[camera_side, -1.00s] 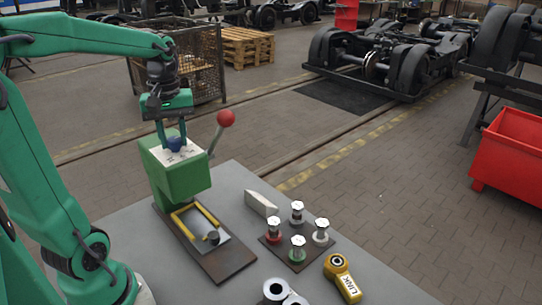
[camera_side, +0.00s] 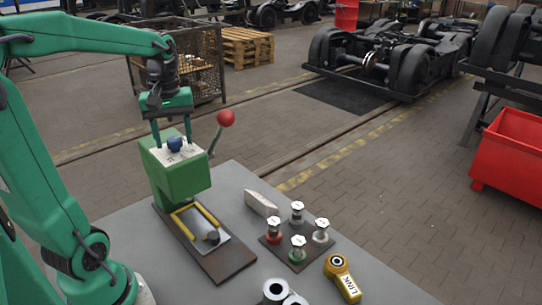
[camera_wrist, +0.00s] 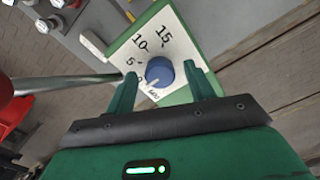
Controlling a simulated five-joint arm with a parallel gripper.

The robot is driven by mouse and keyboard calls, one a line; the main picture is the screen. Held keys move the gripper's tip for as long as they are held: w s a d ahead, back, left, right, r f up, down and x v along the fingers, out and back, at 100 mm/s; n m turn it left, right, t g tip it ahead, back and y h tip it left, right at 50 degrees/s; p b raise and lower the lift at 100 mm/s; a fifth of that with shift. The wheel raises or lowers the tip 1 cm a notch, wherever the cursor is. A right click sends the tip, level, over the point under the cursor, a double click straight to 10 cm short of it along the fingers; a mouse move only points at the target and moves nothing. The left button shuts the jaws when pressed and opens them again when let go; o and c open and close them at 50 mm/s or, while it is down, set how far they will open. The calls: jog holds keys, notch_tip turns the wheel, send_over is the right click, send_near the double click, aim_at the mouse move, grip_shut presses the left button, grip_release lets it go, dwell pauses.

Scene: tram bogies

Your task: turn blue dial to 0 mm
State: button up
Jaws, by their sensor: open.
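The blue dial (camera_side: 175,144) sits on the white scale plate (camera_side: 165,156) on top of the green machine block (camera_side: 182,182). In the wrist view the dial (camera_wrist: 159,72) shows from above, with 0, 5, 10 and 15 around it. A small pale mark on the dial's edge faces the lower left, near the 0 end; its exact reading is hard to tell. My gripper (camera_side: 173,145) is open above the block, with one finger on each side of the dial. In the wrist view both fingers of my gripper (camera_wrist: 163,83) stand apart from the dial, with visible gaps.
A lever with a red ball (camera_side: 225,118) rises close beside the block. A yellow-edged slide (camera_side: 200,226) lies in front. Several knobbed plugs (camera_side: 297,241), a pale wedge (camera_side: 262,204) and a yellow LINK part (camera_side: 342,277) lie on the grey table (camera_side: 235,182).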

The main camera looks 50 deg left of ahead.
aim_at(175, 141)
jog(key=shift+r, duration=3.85)
jog(key=shift+d+f+m, duration=0.15)
jog(key=shift+d+m, duration=0.25)
jog(key=shift+d, duration=0.2)
jog(key=s+d+f+m+t, duration=0.2)
jog(key=d+f+m, duration=0.1)
jog(key=d+m, duration=0.3)
jog(key=s+d+f+m+t, duration=0.2)
jog(key=d+f+m+t, duration=0.1)
jog(key=d+m, duration=0.3)
jog(key=shift+s+d+f+t, duration=0.3)
jog(key=shift+d+f, duration=0.4)
jog(key=shift+f, duration=0.05)
